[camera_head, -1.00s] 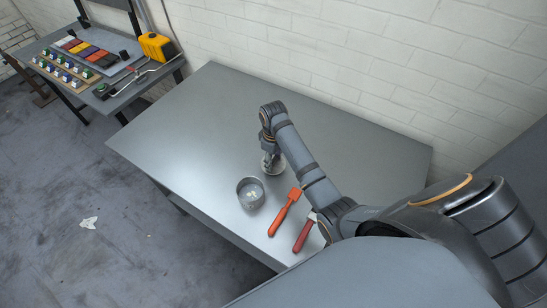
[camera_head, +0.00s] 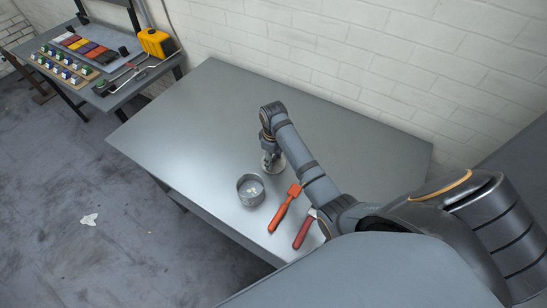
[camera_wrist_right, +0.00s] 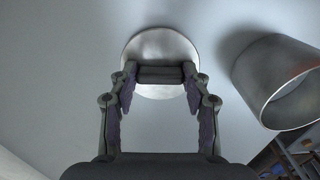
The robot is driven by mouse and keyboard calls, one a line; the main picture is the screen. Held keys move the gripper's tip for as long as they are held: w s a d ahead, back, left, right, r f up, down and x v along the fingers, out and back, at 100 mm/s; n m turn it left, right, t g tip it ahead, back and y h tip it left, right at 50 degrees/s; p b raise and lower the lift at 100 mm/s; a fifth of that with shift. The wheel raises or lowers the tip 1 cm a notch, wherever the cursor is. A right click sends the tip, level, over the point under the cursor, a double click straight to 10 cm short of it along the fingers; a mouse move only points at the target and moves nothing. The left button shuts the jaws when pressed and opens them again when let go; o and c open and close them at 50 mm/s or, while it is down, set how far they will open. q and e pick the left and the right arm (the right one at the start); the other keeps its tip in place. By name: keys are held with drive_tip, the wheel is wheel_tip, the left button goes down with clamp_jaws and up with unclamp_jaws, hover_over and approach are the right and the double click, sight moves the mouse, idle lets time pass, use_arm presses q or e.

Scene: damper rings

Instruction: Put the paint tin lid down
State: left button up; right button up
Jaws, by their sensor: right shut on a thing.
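The paint tin lid is a round silver disc. In the right wrist view the lid (camera_wrist_right: 160,48) lies beyond my right gripper (camera_wrist_right: 160,75), whose fingers are shut on a grey bar-like part at its near side. In the head view the lid (camera_head: 270,168) shows partly under my right gripper (camera_head: 271,152), at or just above the table; I cannot tell if it touches. The open paint tin (camera_head: 251,190) stands upright in front of it; the tin (camera_wrist_right: 280,82) also shows at the right of the wrist view. My left gripper is out of view.
The grey table (camera_head: 190,120) is bare at its left and back. An orange-handled tool (camera_head: 284,210) and a red-handled tool (camera_head: 304,232) lie right of the tin. A side table (camera_head: 150,85) at the back left holds coloured blocks and a yellow case (camera_head: 156,43).

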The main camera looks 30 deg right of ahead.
drive_tip(key=shift+f, duration=0.2)
drive_tip(key=o, duration=1.1)
drive_tip(key=shift+o, duration=0.2)
wheel_tip(320, 180, up, 8)
drive_tip(key=shift+f, duration=0.2)
drive_tip(key=shift+c, duration=0.4)
clamp_jaws()
idle(0.5)
